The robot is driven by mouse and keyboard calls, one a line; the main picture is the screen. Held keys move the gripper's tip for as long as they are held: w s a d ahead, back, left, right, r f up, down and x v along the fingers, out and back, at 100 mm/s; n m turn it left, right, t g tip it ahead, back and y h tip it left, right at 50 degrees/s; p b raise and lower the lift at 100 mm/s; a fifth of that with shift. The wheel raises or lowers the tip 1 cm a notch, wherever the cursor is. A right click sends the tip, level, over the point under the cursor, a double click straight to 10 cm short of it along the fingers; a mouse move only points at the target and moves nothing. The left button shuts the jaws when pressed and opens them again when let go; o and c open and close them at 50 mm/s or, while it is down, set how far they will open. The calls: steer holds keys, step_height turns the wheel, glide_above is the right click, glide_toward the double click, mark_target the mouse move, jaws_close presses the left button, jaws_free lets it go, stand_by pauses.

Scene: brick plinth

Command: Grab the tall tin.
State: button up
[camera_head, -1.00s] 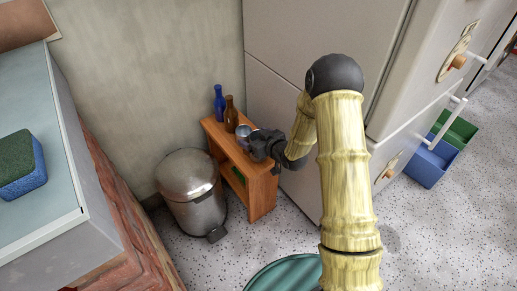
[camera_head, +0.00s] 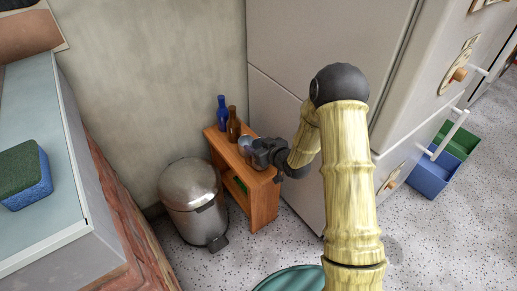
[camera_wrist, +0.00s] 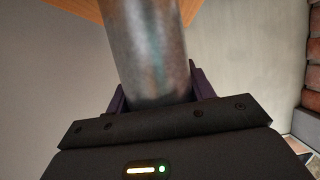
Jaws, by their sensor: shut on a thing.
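The tall tin (camera_wrist: 147,50) is a grey, worn metal cylinder. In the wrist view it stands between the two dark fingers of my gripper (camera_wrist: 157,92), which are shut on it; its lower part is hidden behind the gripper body. In the head view the tin (camera_head: 244,145) shows as a small grey shape at the top of the wooden shelf, partly hidden by my gripper (camera_head: 256,150). I cannot tell whether its base touches the shelf top.
The small wooden shelf (camera_head: 264,194) stands against the wall beside a large pale cabinet (camera_head: 290,60). A blue bottle (camera_head: 222,113) and a brown bottle (camera_head: 233,125) stand behind the tin. A metal pedal bin (camera_head: 190,190) is left of the shelf.

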step_height(320, 180, up, 9)
steer(key=p, duration=0.3)
steer(key=shift+f, duration=0.25)
